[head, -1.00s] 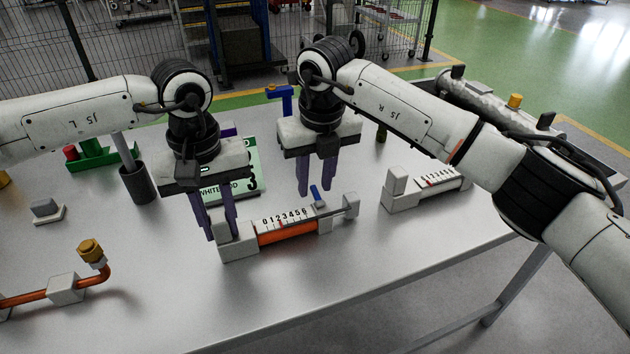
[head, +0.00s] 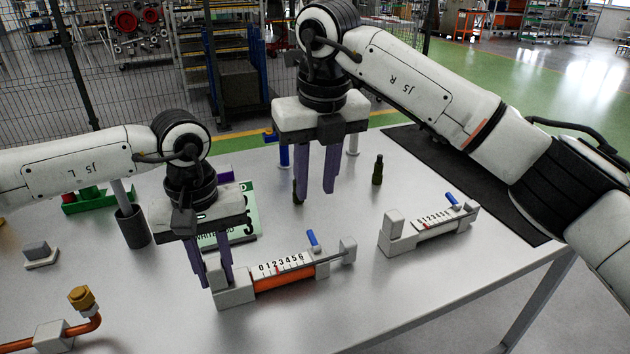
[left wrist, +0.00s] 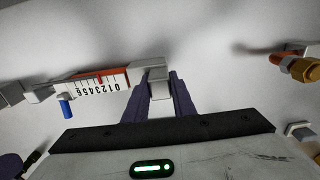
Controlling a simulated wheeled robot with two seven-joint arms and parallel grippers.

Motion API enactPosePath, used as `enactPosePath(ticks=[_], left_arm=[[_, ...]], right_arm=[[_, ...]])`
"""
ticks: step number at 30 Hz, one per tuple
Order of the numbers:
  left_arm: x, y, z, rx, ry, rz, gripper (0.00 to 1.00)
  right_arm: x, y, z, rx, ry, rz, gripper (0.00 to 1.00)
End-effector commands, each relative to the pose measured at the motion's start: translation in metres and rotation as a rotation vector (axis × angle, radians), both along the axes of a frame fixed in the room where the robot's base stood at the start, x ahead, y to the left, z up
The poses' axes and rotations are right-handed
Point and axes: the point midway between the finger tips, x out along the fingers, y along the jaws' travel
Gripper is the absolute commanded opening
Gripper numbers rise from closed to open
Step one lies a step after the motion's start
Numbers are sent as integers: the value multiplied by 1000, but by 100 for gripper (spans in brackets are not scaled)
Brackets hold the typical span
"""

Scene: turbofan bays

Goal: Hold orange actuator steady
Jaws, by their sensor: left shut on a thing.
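The orange actuator (head: 285,282) lies on the table, with a white 0-to-6 scale, a red pointer near the low numbers, a blue lever (head: 313,239) and grey end blocks. My left gripper (head: 214,283) is shut on its left end block. In the left wrist view the two fingers (left wrist: 160,82) stand on either side of that block, and the scale (left wrist: 100,87) shows upside down. My right gripper (head: 315,195) is in the air above and behind the actuator, with a gap between its fingers and nothing in them.
A second actuator (head: 432,228) with a blue lever stands to the right. A green display card (head: 243,208) and a dark cup (head: 133,228) are behind my left gripper. A bent copper pipe (head: 85,328) lies at the front left. A dark bottle-shaped piece (head: 377,170) stands farther back. The front middle is clear.

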Motion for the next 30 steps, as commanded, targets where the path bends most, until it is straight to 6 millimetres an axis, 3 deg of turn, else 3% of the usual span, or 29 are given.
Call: enactPosePath(ticks=[2,3,6,17,20,30], left_arm=[[0,-1,1,-1,0,-1,0],[0,-1,1,-1,0,-1,30],[0,0,0,-1,0,-1,45],[0,0,5,-1,-1,0,45],[1,-1,18,-2,-3,0,45],[1,-1,89,-3,-4,-1,45]], right_arm=[[0,0,0,0,0,0,28],[0,0,0,0,0,0,28],[0,0,0,0,0,0,28],[0,0,0,0,0,0,28],[0,0,0,0,0,0,28],[0,0,0,0,0,0,28]])
